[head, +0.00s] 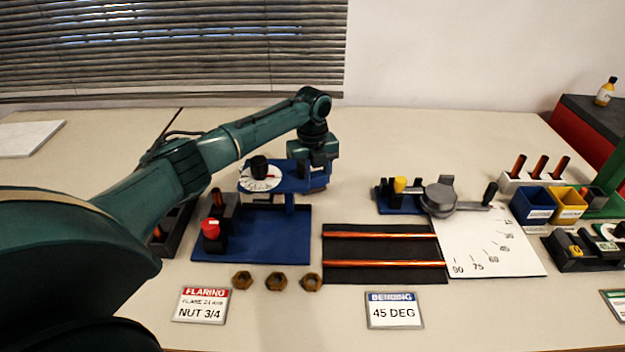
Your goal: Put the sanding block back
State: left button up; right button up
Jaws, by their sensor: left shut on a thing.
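My left gripper (317,180) reaches in from the left and points down behind the blue flaring stand (298,235). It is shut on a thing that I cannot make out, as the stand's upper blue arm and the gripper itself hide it. I cannot pick out a sanding block for sure anywhere in the head view. My right gripper is not in view.
The flaring stand carries a white dial (260,180) and a red-capped part (211,229). Several brass nuts (275,281) lie in front. A black mat (385,246) holds two copper tubes. A bender (439,198), blue bin (532,206) and yellow bin (567,205) stand right.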

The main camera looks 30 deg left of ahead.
pick_arm(q)
jog(key=shift+f, duration=0.35)
jog(key=o, duration=1)
jog(key=shift+f, duration=0.1)
